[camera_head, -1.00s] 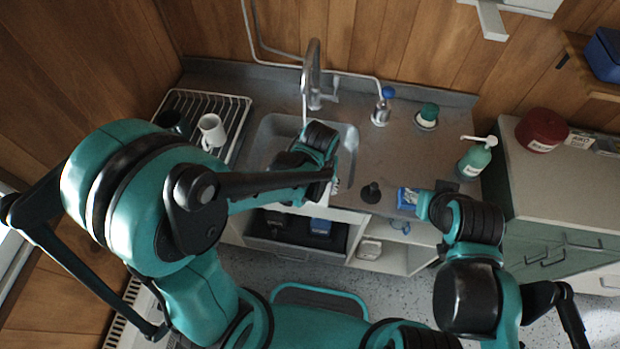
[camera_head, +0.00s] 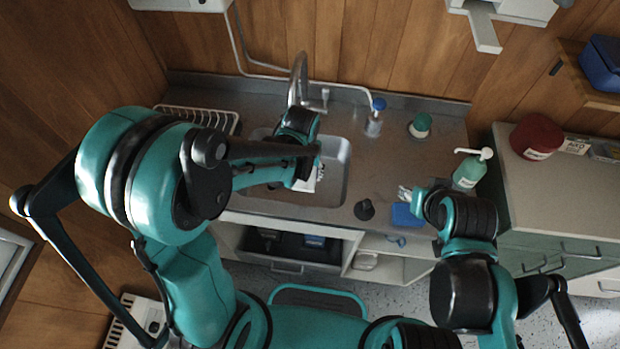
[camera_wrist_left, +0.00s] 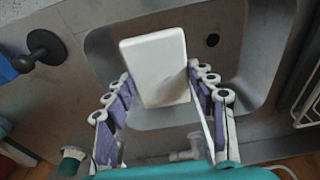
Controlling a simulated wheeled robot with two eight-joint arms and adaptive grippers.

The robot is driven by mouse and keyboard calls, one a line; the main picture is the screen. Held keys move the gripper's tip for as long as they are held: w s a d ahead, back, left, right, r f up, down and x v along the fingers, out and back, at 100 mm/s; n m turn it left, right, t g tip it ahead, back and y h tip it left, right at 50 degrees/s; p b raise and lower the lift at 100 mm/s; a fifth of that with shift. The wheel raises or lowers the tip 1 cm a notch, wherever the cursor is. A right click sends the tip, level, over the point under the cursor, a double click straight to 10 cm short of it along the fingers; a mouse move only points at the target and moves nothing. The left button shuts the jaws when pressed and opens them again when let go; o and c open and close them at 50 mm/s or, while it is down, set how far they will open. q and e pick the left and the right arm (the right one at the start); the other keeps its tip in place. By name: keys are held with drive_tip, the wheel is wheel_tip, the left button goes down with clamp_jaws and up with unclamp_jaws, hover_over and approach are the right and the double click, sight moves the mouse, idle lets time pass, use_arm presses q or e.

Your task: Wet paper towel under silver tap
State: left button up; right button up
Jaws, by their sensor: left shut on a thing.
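The silver tap (camera_head: 299,72) rises at the back edge of the sink (camera_head: 334,182). My left gripper (camera_head: 312,178) is over the basin, in front of the tap. It is shut on the paper towel (camera_wrist_left: 155,62), a white folded block held between both fingers in the left wrist view; a white edge of it shows in the head view (camera_head: 305,186). The gripper and wrist hide the tap's outlet, so I cannot tell whether water reaches the towel. My right gripper (camera_head: 406,193) is at the counter's right front, by a blue item (camera_head: 406,215); its opening is unclear.
A dark plunger-like thing (camera_head: 364,210) stands right of the sink. A blue-topped bottle (camera_head: 375,118), a green-topped container (camera_head: 420,126) and a pump bottle (camera_head: 470,167) stand farther right. A drying rack (camera_head: 222,120) is at the left, partly behind my arm.

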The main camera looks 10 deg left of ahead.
sight(314, 187)
use_arm(q)
drive_tip(key=w+a+f+b, duration=0.1)
drive_tip(key=w+a, duration=0.4)
drive_tip(key=w, duration=0.1)
drive_tip(key=shift+w+f+b, duration=0.2)
drive_tip(key=shift+f+b, duration=0.1)
drive_tip(key=shift+s+d, duration=0.1)
idle(0.5)
drive_tip(key=shift+s+d, duration=0.8)
drive_tip(key=shift+s, duration=0.25)
drive_tip(key=shift+s+d, duration=0.8)
drive_tip(key=shift+s, duration=0.2)
drive_tip(key=shift+s+d, duration=0.8)
drive_tip(key=shift+s, duration=0.25)
drive_tip(key=shift+s+d+r+p, duration=0.65)
drive_tip(key=shift+s+r, duration=0.15)
drive_tip(key=shift+r, duration=0.1)
drive_tip(key=shift+s+d+r+p, duration=0.65)
drive_tip(key=shift+s+r, duration=0.15)
drive_tip(key=shift+r, duration=0.1)
drive_tip(key=shift+s+d+r, duration=0.25)
drive_tip(key=shift+s, duration=0.1)
